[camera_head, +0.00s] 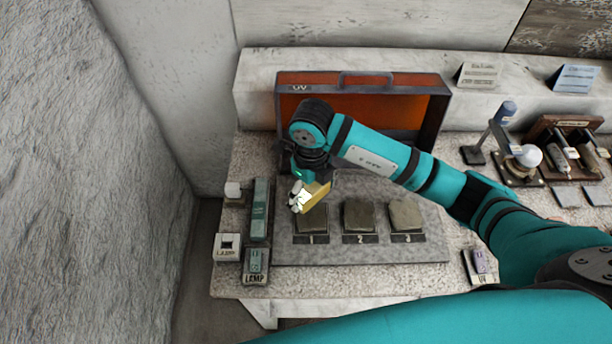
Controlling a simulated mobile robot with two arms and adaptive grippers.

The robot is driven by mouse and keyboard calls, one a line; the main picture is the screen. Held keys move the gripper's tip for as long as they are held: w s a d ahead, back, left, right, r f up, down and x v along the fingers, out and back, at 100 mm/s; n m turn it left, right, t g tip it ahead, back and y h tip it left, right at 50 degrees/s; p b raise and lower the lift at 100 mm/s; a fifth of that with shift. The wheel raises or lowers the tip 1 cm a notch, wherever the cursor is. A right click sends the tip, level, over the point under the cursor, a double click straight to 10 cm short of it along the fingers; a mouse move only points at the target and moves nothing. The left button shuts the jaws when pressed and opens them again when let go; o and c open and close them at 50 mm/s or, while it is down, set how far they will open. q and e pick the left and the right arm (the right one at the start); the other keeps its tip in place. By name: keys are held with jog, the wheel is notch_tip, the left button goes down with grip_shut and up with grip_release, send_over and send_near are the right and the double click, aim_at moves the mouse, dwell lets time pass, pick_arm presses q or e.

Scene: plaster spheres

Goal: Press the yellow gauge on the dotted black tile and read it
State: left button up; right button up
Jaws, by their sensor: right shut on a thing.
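My right gripper (299,196) is shut on a yellow gauge (317,196), which it holds tilted over the upper left edge of the tile marked 1 (312,220). Whether the gauge touches this tile I cannot tell. The tile marked 2 (359,216) and the tile marked 3 (406,215) lie to its right on a grey board. All three look dull grey-brown; no black tile with dots can be made out. The gauge's reading is too small to see. My left gripper is not in view.
An open orange-lined case (436,108) stands behind the board (350,254). A lamp box (256,266), a long green device (260,210) and a small white block (233,192) stand left. A small device (480,262) and a rack (566,130) stand right.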

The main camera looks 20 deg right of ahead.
aim_at(312, 216)
jog(key=shift+s+f+b, duration=0.75)
jog(key=shift+f+b, duration=0.1)
jog(key=shift+f, duration=0.25)
jog(key=shift+w+f+b, duration=0.25)
jog(key=shift+f+b, duration=0.35)
jog(key=shift+f, duration=0.45)
jog(key=shift+f+b, duration=0.4)
jog(key=shift+f, duration=0.2)
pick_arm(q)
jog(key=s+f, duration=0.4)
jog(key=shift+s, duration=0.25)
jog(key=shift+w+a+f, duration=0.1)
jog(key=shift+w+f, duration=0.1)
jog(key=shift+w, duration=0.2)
pick_arm(e)
jog(key=shift+f, duration=0.3)
pick_arm(q)
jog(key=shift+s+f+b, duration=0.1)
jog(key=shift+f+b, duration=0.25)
jog(key=shift+b, duration=0.2)
pick_arm(e)
jog(key=shift+s+f, duration=0.2)
jog(key=shift+f, duration=0.15)
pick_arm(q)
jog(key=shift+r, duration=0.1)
pick_arm(e)
jog(key=shift+r, duration=0.1)
